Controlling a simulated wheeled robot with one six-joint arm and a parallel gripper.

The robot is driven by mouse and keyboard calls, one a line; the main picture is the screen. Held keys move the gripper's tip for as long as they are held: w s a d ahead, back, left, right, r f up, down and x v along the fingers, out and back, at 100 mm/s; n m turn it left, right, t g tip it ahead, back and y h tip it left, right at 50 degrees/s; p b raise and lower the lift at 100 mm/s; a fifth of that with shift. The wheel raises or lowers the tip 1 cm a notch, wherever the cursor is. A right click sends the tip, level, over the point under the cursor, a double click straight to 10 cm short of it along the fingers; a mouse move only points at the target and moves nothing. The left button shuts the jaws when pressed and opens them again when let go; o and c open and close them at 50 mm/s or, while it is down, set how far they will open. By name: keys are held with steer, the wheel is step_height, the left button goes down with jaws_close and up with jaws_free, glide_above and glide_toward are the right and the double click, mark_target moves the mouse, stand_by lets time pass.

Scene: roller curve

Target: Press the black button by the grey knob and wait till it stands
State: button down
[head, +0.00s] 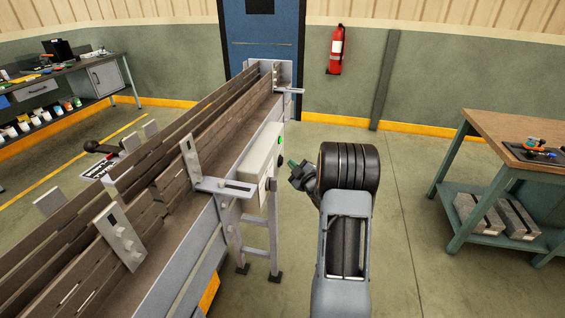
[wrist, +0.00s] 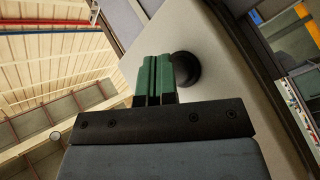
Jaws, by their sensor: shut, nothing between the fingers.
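The beige control box (head: 262,152) is fixed on the side of the conveyor in the head view. A green spot (head: 280,140) shows on its right face. My gripper (head: 290,163) is just right of that face, its green fingertips pointing at it. In the wrist view my gripper's green fingers (wrist: 154,78) are shut and empty in front of the beige panel (wrist: 205,35). A round black button (wrist: 186,69) stands out from the panel just right of the fingers. I cannot tell whether the fingers touch the panel. I cannot make out the grey knob.
The conveyor (head: 160,190) with plank sides runs along the left, on metal legs (head: 262,235). A workbench (head: 510,140) stands at the right. A blue door (head: 262,35) and a red extinguisher (head: 336,50) are at the back. Floor right of my arm is clear.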

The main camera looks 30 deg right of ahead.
steer(key=shift+w+a+b, duration=0.1)
steer(key=shift+a+b, duration=0.05)
steer(key=shift+b, duration=0.15)
steer(key=shift+w+a+b, duration=0.15)
steer(key=shift+w+b, duration=0.05)
steer(key=shift+b, duration=0.1)
steer(key=shift+w+a+b, duration=0.3)
steer(key=shift+a+b, duration=0.05)
stand_by(1.0)
steer(key=shift+s+d, duration=0.1)
steer(key=shift+d, duration=0.05)
steer(key=shift+s+d+b, duration=0.4)
steer(key=shift+s+d, duration=0.1)
stand_by(0.4)
steer(key=shift+s+d+b, duration=0.65)
steer(key=shift+s+d, duration=1.1)
steer(key=shift+d, duration=0.05)
